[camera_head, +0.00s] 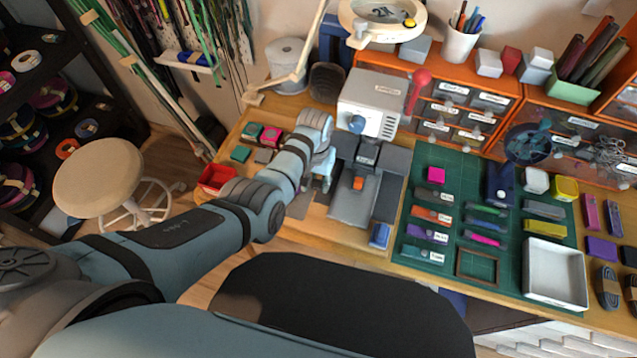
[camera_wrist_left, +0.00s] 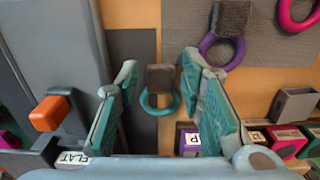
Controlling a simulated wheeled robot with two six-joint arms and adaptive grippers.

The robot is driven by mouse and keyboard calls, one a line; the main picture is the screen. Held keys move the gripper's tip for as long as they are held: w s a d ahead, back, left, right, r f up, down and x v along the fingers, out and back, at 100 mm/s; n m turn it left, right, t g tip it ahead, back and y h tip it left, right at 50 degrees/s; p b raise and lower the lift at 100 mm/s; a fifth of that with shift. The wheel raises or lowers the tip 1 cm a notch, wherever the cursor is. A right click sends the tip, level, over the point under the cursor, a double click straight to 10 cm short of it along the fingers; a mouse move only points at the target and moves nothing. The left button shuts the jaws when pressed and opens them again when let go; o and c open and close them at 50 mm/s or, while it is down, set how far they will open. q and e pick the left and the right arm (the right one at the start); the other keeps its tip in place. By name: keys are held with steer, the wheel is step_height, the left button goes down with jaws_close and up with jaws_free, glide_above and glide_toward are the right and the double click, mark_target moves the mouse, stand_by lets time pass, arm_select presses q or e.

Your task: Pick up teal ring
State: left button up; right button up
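The teal ring (camera_wrist_left: 147,107) lies near the middle of the left wrist view, with a dark grey-brown block (camera_wrist_left: 160,77) at its upper side. My left gripper (camera_wrist_left: 159,72) is open, with one teal finger on each side of the ring and block; I see gaps on both sides. In the head view my left gripper (camera_head: 318,182) is low over the bench, left of the grey machine, and the ring there is hidden or too small to tell. My right gripper is not in view.
A purple ring (camera_wrist_left: 222,62) with its own dark block lies just right of the fingers. A pink ring (camera_wrist_left: 296,18) is farther right. The grey machine (camera_head: 366,103) with an orange part (camera_wrist_left: 50,113) stands close on the left in the wrist view. Labelled holders (camera_wrist_left: 190,139) line the near side.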

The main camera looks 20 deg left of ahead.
mark_target(316, 186)
arm_select(q)
steer(key=shift+f, duration=0.55)
steer(key=shift+r, duration=0.1)
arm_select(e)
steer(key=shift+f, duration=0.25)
arm_select(q)
steer(key=c, duration=0.6)
steer(key=shift+r, duration=0.1)
